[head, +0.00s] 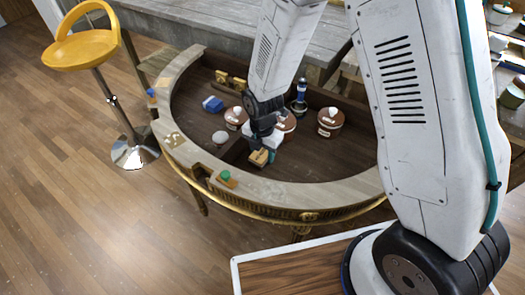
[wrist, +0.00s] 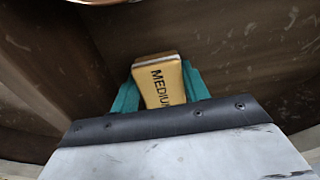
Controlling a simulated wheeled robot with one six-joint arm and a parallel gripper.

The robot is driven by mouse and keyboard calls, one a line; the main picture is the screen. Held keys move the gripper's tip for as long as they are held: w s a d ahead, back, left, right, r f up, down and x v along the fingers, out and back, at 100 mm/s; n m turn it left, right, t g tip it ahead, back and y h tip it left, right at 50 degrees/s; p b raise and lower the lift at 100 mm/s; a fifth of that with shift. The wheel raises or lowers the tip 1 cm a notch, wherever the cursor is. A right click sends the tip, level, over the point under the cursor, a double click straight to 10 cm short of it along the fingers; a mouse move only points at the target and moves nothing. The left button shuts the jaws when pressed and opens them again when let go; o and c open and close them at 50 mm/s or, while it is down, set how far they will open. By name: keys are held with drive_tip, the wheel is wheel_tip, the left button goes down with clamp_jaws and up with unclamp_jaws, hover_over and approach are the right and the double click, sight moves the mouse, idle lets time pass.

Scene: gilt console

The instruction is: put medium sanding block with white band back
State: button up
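My gripper (head: 264,152) reaches down over the front part of the curved console's dark recessed inside. Its teal fingers (wrist: 160,92) sit against both sides of a tan-yellow sanding block (wrist: 161,84) with the dark word "MEDIUM" on its face, partly cut off by the gripper body. The block also shows at the fingertips in the head view (head: 258,158). I cannot tell whether it touches the surface below.
Inside the console (head: 340,187) are several brown-and-white round tins (head: 330,121), a dark bottle (head: 299,98), a blue item (head: 212,104), yellow blocks (head: 238,83) and a pale round knob (head: 220,138). A green-topped item (head: 225,177) is on the front rim. A yellow stool (head: 82,48) stands left.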

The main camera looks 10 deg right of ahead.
drive_tip(key=o, duration=0.4)
drive_tip(key=shift+c, duration=0.2)
wheel_tip(320, 180, up, 12)
wheel_tip(320, 180, up, 9)
drive_tip(key=m, duration=0.6)
hover_over(262, 151)
drive_tip(key=s+d, duration=0.4)
drive_tip(key=d, duration=0.1)
drive_tip(key=s+d+r+m, duration=0.5)
drive_tip(key=s+r+m, duration=0.1)
drive_tip(key=s+m, duration=0.3)
drive_tip(key=s+d+r+m+t, duration=0.1)
drive_tip(key=s+d+r+m, duration=0.5)
drive_tip(key=s+m, duration=0.4)
drive_tip(key=shift+s+r+m, duration=0.2)
drive_tip(key=shift+r+m, duration=0.15)
drive_tip(key=shift+m, duration=0.65)
